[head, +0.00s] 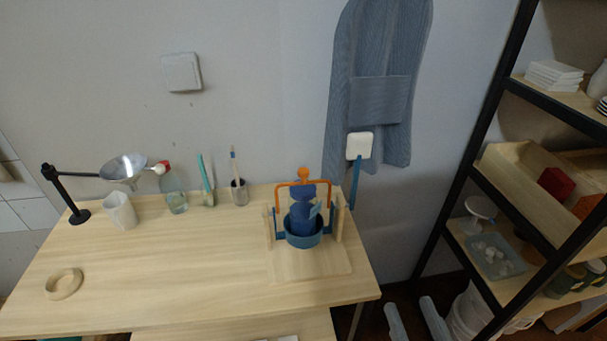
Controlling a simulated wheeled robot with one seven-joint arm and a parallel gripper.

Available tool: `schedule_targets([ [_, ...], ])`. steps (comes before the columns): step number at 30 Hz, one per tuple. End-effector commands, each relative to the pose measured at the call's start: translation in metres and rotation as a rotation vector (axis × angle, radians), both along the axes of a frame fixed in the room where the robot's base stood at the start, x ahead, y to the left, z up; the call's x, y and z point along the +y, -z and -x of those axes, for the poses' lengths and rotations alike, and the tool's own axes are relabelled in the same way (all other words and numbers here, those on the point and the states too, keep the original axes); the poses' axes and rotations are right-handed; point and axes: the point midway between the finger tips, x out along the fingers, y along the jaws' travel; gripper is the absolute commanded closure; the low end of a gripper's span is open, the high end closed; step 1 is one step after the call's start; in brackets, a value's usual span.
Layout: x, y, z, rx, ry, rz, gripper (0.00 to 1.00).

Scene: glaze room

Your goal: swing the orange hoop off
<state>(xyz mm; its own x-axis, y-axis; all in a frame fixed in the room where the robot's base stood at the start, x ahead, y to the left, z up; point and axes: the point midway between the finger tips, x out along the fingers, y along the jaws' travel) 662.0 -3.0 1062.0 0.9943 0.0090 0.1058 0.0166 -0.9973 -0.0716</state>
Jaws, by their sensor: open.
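The orange hoop (278,198) stands upright at the back right of the wooden table, with a round orange knob (304,173) on top. It arches over a dark blue object (300,215) that sits in a blue bowl (304,239). The bowl is held between wooden uprights (339,218) on a pale wooden base (310,266). The hoop's lower ends are partly hidden by the bowl and uprights. My gripper is not in view.
On the table (180,270) are a wooden ring (64,284), white cup (120,211), funnel on a black stand (125,168), spray bottle (174,192) and brush holders. A blue-handled white paddle (359,147) is behind. A black shelf (476,150) stands right. The table's middle is clear.

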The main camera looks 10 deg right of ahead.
Motion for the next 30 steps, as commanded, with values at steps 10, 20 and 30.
schedule_targets([
  [10,0.016,-0.044,-0.130,-0.078,-0.072,-0.036,0.56],
  [20,0.055,-0.094,-0.225,-0.054,-0.231,-0.011,0.56],
  [30,0.091,-0.058,-0.237,0.093,-0.384,0.087,0.56],
])
